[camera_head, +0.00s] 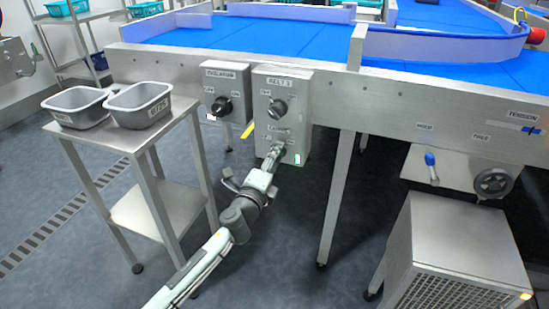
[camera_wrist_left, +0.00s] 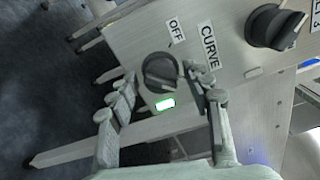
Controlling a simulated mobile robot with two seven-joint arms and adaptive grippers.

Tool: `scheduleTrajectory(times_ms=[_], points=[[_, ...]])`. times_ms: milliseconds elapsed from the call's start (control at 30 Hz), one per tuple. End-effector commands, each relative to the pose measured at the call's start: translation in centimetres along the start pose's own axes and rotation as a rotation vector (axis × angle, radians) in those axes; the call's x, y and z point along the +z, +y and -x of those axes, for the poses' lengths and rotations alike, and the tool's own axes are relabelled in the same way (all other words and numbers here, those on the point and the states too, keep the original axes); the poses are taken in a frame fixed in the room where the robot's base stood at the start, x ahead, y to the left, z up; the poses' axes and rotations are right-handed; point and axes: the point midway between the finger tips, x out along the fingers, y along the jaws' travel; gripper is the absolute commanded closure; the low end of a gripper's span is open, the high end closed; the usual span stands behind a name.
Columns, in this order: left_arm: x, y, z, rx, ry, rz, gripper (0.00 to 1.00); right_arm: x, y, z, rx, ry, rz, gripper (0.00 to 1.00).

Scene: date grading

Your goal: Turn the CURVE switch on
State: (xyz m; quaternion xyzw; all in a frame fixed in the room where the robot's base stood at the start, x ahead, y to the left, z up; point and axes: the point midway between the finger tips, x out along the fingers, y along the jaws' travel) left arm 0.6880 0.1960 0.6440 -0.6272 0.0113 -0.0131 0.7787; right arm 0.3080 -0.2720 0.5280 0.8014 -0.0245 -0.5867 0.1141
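The CURVE switch is a dark round knob (camera_wrist_left: 160,72) on the grey control box (camera_head: 303,120), below the BELT 3 knob (camera_head: 277,108). In the left wrist view its OFF label (camera_wrist_left: 176,30) and CURVE label (camera_wrist_left: 209,45) are readable; an ON label is not visible. A lamp (camera_wrist_left: 165,104) beside the knob glows green-white. My left gripper (camera_head: 278,152) is at the lower part of the box, largely covering the CURVE knob in the head view. Its fingers are apart, one on each side of the knob; contact is unclear. My right gripper is out of view.
A smaller box with the ISOLATOR knob (camera_head: 222,106) hangs left of the control box. A stand (camera_head: 120,150) with two grey bins is further left. A table leg (camera_head: 340,190) stands to the right. The blue belt (camera_head: 250,35) runs above.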

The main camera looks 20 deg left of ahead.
Motion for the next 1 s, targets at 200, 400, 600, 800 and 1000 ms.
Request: scheduleTrajectory(times_ms=[200,400,600,800,1000], points=[[0.0,-0.1,0.0,-0.001,0.000,0.001,0.47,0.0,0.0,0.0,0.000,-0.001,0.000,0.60],[0.0,0.0,1.0,0.000,0.000,0.001,0.47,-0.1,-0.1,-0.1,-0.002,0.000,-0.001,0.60],[0.0,0.1,5.0,0.002,0.001,0.002,0.47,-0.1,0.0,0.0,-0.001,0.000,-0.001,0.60],[0.0,0.1,9.1,0.003,0.000,0.003,0.47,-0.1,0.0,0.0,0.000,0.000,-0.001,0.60],[0.0,0.0,11.5,0.001,0.000,0.001,0.47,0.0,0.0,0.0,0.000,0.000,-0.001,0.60]])
